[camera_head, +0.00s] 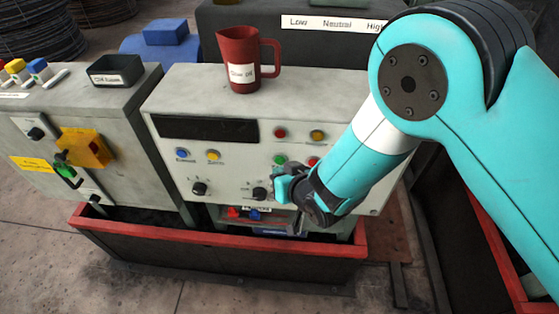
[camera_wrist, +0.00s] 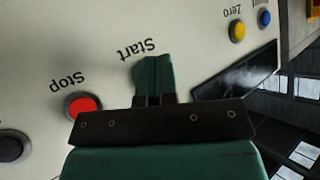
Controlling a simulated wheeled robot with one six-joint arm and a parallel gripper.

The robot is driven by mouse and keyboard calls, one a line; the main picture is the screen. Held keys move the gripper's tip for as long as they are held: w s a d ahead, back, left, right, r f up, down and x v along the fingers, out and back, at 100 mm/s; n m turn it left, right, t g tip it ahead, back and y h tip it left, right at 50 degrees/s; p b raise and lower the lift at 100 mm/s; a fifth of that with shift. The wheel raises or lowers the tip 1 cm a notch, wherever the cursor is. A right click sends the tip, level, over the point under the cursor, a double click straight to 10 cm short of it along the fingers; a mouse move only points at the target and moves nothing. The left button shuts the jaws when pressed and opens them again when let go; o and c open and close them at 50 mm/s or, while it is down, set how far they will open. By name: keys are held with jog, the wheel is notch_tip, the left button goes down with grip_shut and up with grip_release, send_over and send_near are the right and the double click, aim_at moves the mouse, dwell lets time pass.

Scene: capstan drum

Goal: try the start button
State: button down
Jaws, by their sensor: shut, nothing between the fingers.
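The grey control panel (camera_head: 230,175) faces me, with a green button (camera_head: 280,160) on its right half and a red button (camera_head: 313,162) beside it. In the wrist view the panel is upside down; the "Start" label (camera_wrist: 137,49) lies just beside my fingertips, and the red "Stop" button (camera_wrist: 83,105) is to their left. My gripper (camera_head: 279,181) is shut and empty, close in front of the panel just below the green button. In the wrist view my gripper (camera_wrist: 153,62) covers the place by "Start", so the button there is hidden. I cannot tell whether the fingertips touch it.
A red jug (camera_head: 243,65) stands on top of the panel box. More buttons and black knobs (camera_head: 199,188) are on its face. A second grey box (camera_head: 75,130) with a yellow cover stands left. A red-rimmed trough (camera_head: 220,240) runs below.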

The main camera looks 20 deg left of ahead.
jog(key=shift+w+a, duration=0.1)
jog(key=shift+w, duration=0.3)
jog(key=shift+w+a+b, duration=0.1)
jog(key=shift+w+b, duration=0.3)
jog(key=shift+b, duration=0.1)
dwell(0.4)
dwell(0.4)
jog(key=shift+s+d, duration=0.2)
jog(key=shift+s, duration=0.6)
jog(key=shift+s, duration=0.1)
jog(key=s, duration=0.2)
jog(key=s+d+b, duration=0.1)
jog(key=s, duration=0.1)
jog(key=shift+s+d, duration=0.1)
jog(key=shift+s, duration=0.25)
jog(key=shift+r, duration=0.1)
